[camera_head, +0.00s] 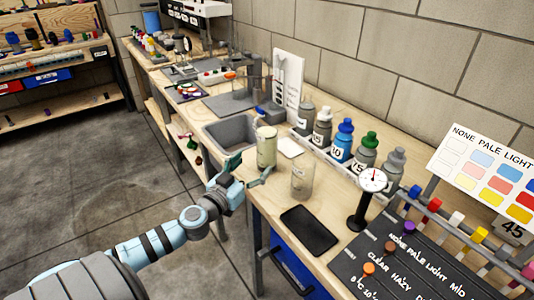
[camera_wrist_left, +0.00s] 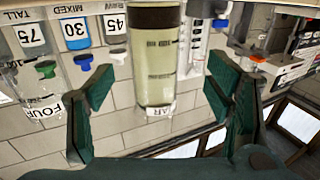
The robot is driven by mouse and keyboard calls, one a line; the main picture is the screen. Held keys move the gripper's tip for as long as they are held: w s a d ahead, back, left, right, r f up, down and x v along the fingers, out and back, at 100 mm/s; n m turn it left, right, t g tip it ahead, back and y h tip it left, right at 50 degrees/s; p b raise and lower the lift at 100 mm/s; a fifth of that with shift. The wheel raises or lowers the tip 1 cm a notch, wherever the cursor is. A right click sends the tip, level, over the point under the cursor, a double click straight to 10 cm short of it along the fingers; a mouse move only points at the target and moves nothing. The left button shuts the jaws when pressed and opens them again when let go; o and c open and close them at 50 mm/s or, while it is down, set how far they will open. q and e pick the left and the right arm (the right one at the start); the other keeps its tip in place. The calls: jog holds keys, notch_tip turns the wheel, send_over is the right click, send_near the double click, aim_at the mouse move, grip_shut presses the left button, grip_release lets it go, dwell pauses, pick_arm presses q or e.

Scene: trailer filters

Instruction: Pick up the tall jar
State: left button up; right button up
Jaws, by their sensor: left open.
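The tall jar (camera_head: 266,150) is a clear cylinder of pale yellow-green liquid, standing at the bench's front edge beside the sink. In the left wrist view, which looks upside down, the jar (camera_wrist_left: 155,60) appears between the two dark green fingers, with marking lines, a dark band and a label partly reading "AR". My left gripper (camera_head: 248,172) is open just in front of the jar, at the bench edge. In the wrist view the gripper (camera_wrist_left: 160,85) shows gaps on both sides of the jar, and neither finger touches it.
A clear glass jar (camera_head: 302,180) stands right of the tall jar, with a black slab (camera_head: 309,230) in front. Several capped bottles, including a blue one (camera_head: 342,143), line the wall side. A gauge (camera_head: 372,181) stands further right. The grey sink (camera_head: 232,131) is at the left.

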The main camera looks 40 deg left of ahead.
aim_at(261, 157)
pick_arm(q)
jog(key=w+p, duration=0.1)
jog(key=w, duration=0.1)
jog(key=w+r+p, duration=0.1)
jog(key=w+p, duration=0.1)
jog(key=w, duration=0.1)
jog(key=shift+w, duration=0.3)
jog(key=shift+w+f, duration=0.15)
jog(key=shift+w, duration=0.05)
jog(key=shift+f, duration=0.1)
jog(key=shift+c, duration=0.4)
jog(key=c, duration=1.6)
